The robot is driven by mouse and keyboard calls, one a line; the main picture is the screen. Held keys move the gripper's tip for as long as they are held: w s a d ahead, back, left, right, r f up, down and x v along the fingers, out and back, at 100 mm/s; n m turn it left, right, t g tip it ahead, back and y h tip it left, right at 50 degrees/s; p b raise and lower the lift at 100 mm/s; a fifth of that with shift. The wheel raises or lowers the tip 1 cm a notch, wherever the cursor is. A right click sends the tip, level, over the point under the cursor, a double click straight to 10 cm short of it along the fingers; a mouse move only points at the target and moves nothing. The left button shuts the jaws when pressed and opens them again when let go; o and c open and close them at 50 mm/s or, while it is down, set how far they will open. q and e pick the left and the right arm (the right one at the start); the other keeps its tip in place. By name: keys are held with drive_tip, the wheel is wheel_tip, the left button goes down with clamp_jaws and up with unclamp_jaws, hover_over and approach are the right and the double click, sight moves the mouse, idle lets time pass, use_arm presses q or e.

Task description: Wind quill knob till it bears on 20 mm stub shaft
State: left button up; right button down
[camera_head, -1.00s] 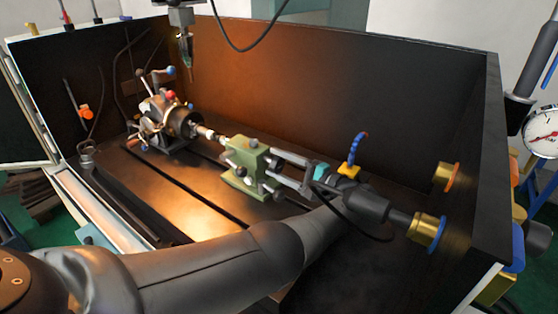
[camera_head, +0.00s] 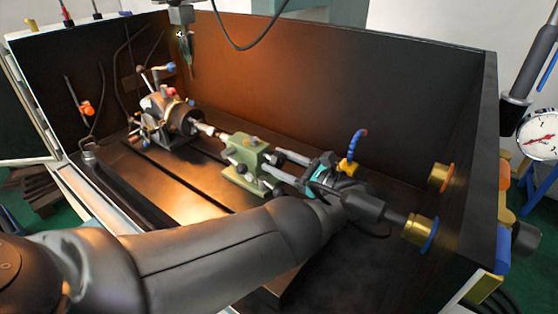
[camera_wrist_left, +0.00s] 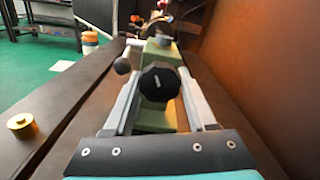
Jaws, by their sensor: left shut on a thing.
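The green tailstock (camera_head: 245,165) stands on the slotted bed. In the left wrist view its black quill knob (camera_wrist_left: 159,82), with a pale mark on its face, points at the camera. My left gripper (camera_head: 278,168) reaches the tailstock's right end. In the wrist view its two pale fingers (camera_wrist_left: 158,100) lie on either side of the knob and are shut on it. The stub shaft (camera_head: 204,128) sticks out of the chuck (camera_head: 183,120) toward the tailstock. The shaft and the quill tip lie close together; I cannot tell whether they touch.
Dark walls enclose the bed. Brass fittings with an orange ring (camera_head: 442,177) and a blue ring (camera_head: 418,231) sit at the right wall. A blue jointed hose (camera_head: 359,145) rises behind my wrist. A dial gauge (camera_head: 538,135) is at far right. My forearm crosses the front.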

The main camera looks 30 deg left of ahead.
sight(282, 164)
use_arm(q)
drive_tip(key=m, duration=0.4)
drive_tip(key=shift+m, duration=0.4)
idle(0.4)
drive_tip(key=o, duration=1.4)
drive_tip(key=d, duration=0.2)
drive_tip(key=d+b, duration=0.1)
drive_tip(key=d, duration=0.2)
drive_tip(key=d+b, duration=0.1)
drive_tip(key=d, duration=0.1)
drive_tip(key=shift+s+d, duration=0.3)
drive_tip(key=shift+s, duration=0.05)
